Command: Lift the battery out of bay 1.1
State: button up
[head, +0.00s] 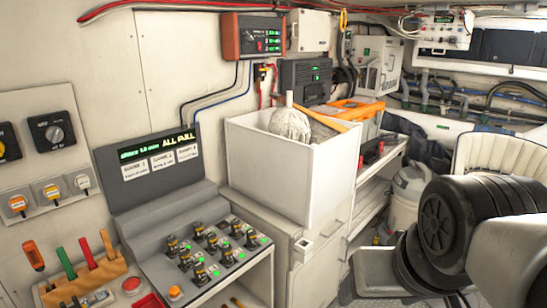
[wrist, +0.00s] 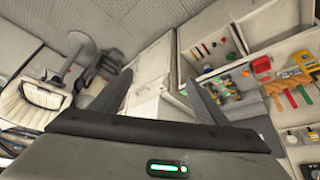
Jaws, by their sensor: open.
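A grey charging station (head: 130,237) stands at the lower left in the head view. Several small dark batteries (head: 212,242) with yellowish bands stand in rows in its sloped top, with green lights beside them. The bay labels are too small to read, so I cannot tell which one is bay 1.1. Its display (head: 155,151) reads "ALL FULL" above white label cards. The batteries also show small in the wrist view (wrist: 233,82), right of my gripper. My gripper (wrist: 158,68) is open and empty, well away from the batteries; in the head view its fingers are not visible.
A white open box (head: 290,165) with a grey bundle stands right of the station. A tan tool holder (head: 85,282) and red button (head: 131,285) lie at its left front. A white drum (head: 405,195) and cream seat (head: 495,155) are at right. Space above the batteries looks clear.

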aim_at(199, 268)
jog(key=i+l, duration=0.15)
jog(key=i, duration=0.4)
jog(key=i+l, duration=0.15)
jog(key=i, duration=0.4)
jog(key=u, duration=0.4)
jog(key=i+l+u, duration=0.1)
jog(key=u, duration=0.25)
jog(key=i+u, duration=0.1)
jog(key=u, duration=0.3)
jog(key=l+u, duration=0.1)
jog(key=u, duration=1.55)
